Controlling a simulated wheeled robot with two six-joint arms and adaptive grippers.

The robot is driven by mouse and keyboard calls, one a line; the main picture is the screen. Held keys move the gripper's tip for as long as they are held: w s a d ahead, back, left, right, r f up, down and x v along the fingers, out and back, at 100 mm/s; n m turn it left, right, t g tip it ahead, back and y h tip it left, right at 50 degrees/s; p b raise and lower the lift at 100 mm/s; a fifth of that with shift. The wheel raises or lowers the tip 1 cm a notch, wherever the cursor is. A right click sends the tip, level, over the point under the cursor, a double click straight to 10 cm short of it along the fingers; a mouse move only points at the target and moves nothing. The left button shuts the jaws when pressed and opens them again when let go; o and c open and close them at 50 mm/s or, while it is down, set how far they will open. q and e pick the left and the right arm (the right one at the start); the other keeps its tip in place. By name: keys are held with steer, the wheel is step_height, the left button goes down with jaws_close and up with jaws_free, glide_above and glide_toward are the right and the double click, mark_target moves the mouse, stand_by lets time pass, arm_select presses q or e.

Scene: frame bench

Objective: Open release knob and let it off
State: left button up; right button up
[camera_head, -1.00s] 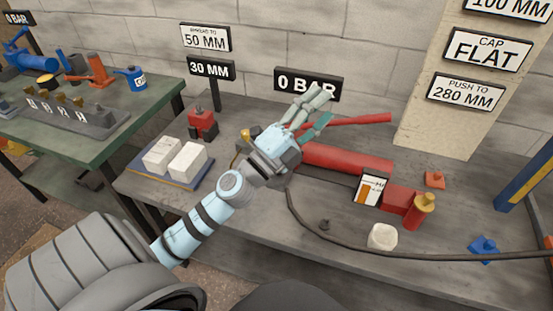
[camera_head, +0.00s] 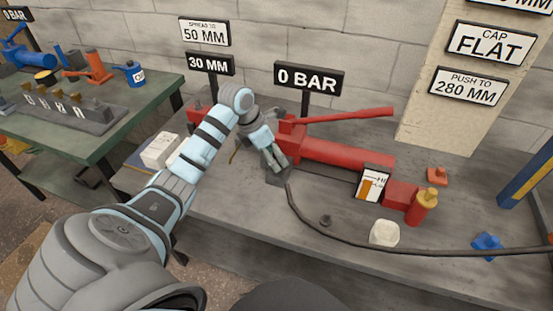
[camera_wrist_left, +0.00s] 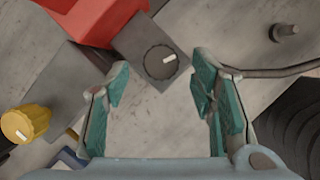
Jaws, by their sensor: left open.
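A red hand pump (camera_head: 345,158) with a long red lever (camera_head: 345,117) lies on the grey bench. In the left wrist view, a round dark knob (camera_wrist_left: 160,61) with a white pointer mark sits on a grey block (camera_wrist_left: 137,36) beside the red body (camera_wrist_left: 88,18). My left gripper (camera_head: 277,162) points down at the pump's left end, over the dark block there. In the wrist view my left gripper (camera_wrist_left: 160,80) is open and empty, its teal-padded fingers either side of the knob's line, apart from it. The head view hides the knob behind the fingers. My right gripper is not in view.
A black hose (camera_head: 320,228) curves along the bench front. A "0 BAR" sign (camera_head: 309,78) stands behind the pump. A yellow knob (camera_wrist_left: 25,124) shows at the wrist view's left. A white block (camera_head: 384,233) stands near the front edge. White blocks (camera_head: 160,150) lie at left.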

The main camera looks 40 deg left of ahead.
arm_select(q)
steer(key=shift+x, duration=1.2)
steer(key=c, duration=1.1)
steer(key=shift+d+r+n+y+p, duration=0.1)
steer(key=shift+r+n+y+p, duration=0.2)
steer(key=shift+n+p, duration=0.4)
steer(key=shift+c, duration=0.2)
steer(key=shift+f, duration=0.2)
steer(key=o, duration=1.1)
steer(key=shift+o, duration=0.2)
